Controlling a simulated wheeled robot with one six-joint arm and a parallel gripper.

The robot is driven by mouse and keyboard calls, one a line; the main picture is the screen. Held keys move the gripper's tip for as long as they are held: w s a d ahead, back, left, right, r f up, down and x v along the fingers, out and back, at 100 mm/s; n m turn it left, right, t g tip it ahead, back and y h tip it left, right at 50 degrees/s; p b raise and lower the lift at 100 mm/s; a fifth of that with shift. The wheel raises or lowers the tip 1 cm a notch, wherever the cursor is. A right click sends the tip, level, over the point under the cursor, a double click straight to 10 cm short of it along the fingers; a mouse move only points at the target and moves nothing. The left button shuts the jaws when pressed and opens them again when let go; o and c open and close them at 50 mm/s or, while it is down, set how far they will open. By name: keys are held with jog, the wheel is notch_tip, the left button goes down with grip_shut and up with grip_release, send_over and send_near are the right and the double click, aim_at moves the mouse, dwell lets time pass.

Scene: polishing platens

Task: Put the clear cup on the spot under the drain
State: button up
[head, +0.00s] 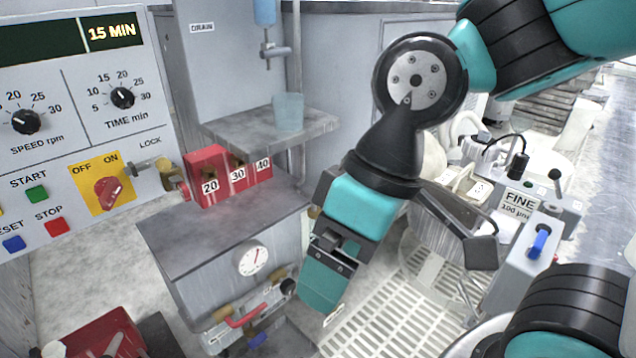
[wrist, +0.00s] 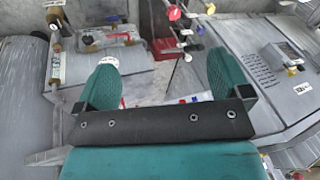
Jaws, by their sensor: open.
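The clear cup (head: 289,111), pale blue and see-through, stands upright on a grey shelf (head: 325,122) in the head view. A drain tap (head: 275,50) hangs above the shelf, a little to the left of the cup in the picture; I cannot tell whether the cup is directly below its outlet. No marked spot is clearly visible. My gripper (head: 322,290) points down, in front of the shelf and well below and right of the cup. In the wrist view its two teal fingers (wrist: 164,70) are apart with nothing between them. The cup is not seen there.
A control panel (head: 75,120) stands at left. Red numbered blocks (head: 206,174) sit on a grey cabinet (head: 225,230) below the shelf. A red bin (head: 100,335) is at lower left. A machine labelled FINE (head: 518,205) is at right. Slatted floor grating (head: 390,315) lies below my gripper.

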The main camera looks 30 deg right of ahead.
jog(key=w+f+m+t+y+b, duration=0.2)
jog(key=w+m+t+y+b, duration=0.2)
jog(key=w+m, duration=0.55)
jog(key=m+t+h+p, duration=0.2)
jog(key=m+t+p, duration=0.3)
jog(key=m+t, duration=1.65)
send_near(298, 105)
notch_tip(298, 105, up, 7)
jog(key=s+d+m+g, duration=0.1)
jog(key=s+m+g, duration=0.1)
jog(key=m+g, duration=0.65)
jog(key=shift+n, duration=0.25)
jog(key=p+x, duration=0.1)
jog(key=x, duration=0.2)
jog(key=p+x, duration=0.1)
jog(key=x, duration=0.3)
jog(key=shift+w+d+f, duration=0.15)
jog(key=shift+w+f, duration=0.1)
jog(key=shift+p+x, duration=0.65)
jog(key=shift+x, duration=2.05)
jog(key=shift+d, duration=0.1)
jog(key=c, duration=1.1)
jog(key=shift+o, duration=0.2)
jog(key=shift+r, duration=0.15)
